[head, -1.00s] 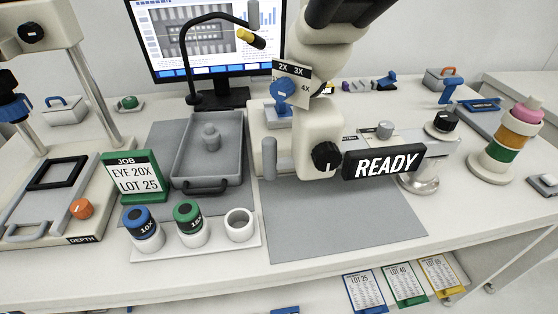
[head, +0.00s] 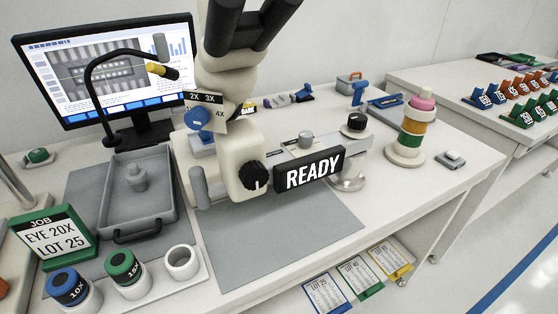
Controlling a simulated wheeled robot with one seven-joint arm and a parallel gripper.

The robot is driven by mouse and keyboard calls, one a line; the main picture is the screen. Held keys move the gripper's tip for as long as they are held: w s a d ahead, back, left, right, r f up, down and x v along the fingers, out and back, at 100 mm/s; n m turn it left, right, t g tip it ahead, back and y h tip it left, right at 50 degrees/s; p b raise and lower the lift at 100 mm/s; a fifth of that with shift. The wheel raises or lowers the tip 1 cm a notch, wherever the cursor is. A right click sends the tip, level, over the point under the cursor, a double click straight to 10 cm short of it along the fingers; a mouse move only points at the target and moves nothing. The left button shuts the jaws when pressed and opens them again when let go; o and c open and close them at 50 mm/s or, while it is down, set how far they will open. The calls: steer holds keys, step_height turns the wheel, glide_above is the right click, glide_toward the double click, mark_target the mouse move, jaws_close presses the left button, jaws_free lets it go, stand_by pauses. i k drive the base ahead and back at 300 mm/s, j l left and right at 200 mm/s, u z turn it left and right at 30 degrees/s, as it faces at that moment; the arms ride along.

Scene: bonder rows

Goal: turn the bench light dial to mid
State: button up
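I cannot tell for sure which control is the bench light dial. A grey round knob (head: 306,138) stands on a pale panel with small labels, behind the black READY sign (head: 309,170). A black round knob (head: 356,122) with a pale mark sits on a pale mount to its right. Another black knob (head: 252,175) is on the side of the white microscope (head: 232,150). The labels near the grey knob are too small to read, so its setting cannot be told. My gripper is not in view.
A grey tray (head: 172,205), a JOB sign (head: 52,236) and a holder with eyepieces (head: 150,290) occupy the bench's left. A coloured ring stack (head: 412,135) stands at right. The grey mat (head: 310,220) is bare in front of the sign. Open floor (head: 500,235) lies right.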

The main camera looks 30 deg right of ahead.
mark_target(305, 137)
steer(key=k+z, duration=0.2)
steer(key=z, duration=0.2)
steer(key=k+l+z, duration=0.1)
steer(key=z, duration=0.3)
steer(key=k+l+z, duration=0.1)
steer(key=k+z, duration=0.15)
steer(key=z, duration=0.2)
